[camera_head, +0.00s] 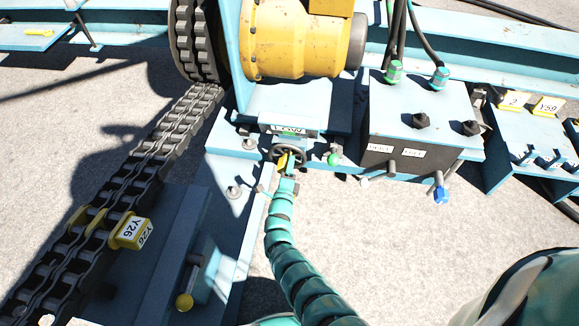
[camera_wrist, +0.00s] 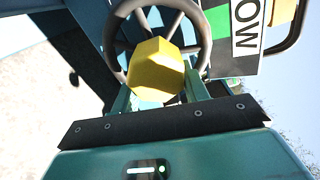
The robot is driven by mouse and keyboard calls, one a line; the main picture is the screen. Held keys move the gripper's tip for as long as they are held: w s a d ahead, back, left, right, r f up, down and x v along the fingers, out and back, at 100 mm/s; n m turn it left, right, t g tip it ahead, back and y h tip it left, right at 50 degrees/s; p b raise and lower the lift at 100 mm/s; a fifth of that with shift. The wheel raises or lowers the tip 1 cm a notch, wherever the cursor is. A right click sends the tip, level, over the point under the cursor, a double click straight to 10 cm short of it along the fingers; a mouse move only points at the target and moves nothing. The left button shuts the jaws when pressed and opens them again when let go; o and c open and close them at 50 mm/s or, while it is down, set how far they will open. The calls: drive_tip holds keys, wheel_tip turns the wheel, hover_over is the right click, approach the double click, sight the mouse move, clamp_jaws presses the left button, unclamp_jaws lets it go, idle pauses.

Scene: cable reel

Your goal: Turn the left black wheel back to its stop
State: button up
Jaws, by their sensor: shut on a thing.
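The left black wheel (camera_head: 301,151) is a small spoked handwheel below a plate (camera_head: 290,130) whose label seems to read "LOW". In the wrist view its dark rim and spokes (camera_wrist: 204,40) fill the top middle. A yellow knob (camera_wrist: 155,70) stands in front of the wheel and hides its hub and lower rim. My gripper (camera_head: 287,168) is at the wheel from the near side. Its teal fingers (camera_wrist: 157,97) are shut on the yellow knob, one on each side. The contact faces are hidden behind the knob.
A yellow drum (camera_head: 295,40) stands behind the wheel. A heavy chain (camera_head: 130,180) with a Y26 tag runs at the left. A green knob (camera_head: 333,158) sits close right of the wheel. A blue box (camera_head: 400,105) with two black knobs stands further right. Open concrete lies in front.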

drive_tip(key=n, duration=0.5)
drive_tip(key=shift+a+r+n, duration=0.25)
drive_tip(key=shift+r+n, duration=0.05)
drive_tip(key=shift+r, duration=0.05)
drive_tip(key=shift+a+r+n+p, duration=0.1)
drive_tip(key=shift+r+n+p, duration=0.1)
drive_tip(key=shift+n, duration=0.8)
drive_tip(key=shift+a+r+n+p, duration=0.1)
drive_tip(key=shift+n+p, duration=0.1)
drive_tip(key=shift+n, duration=0.8)
drive_tip(key=o, duration=1.4)
drive_tip(key=shift+w+f, duration=0.1)
drive_tip(key=shift+s, duration=0.25)
drive_tip(key=s+a+p, duration=0.1)
drive_tip(key=s+p, duration=0.1)
drive_tip(key=s, duration=0.3)
drive_tip(key=s+a+p, duration=0.1)
drive_tip(key=s+p, duration=0.1)
drive_tip(key=s, duration=0.4)
drive_tip(key=s+a+p, duration=0.1)
drive_tip(key=s+p, duration=0.1)
drive_tip(key=s, duration=0.3)
drive_tip(key=shift+s+a, duration=0.15)
drive_tip(key=shift+s, duration=0.15)
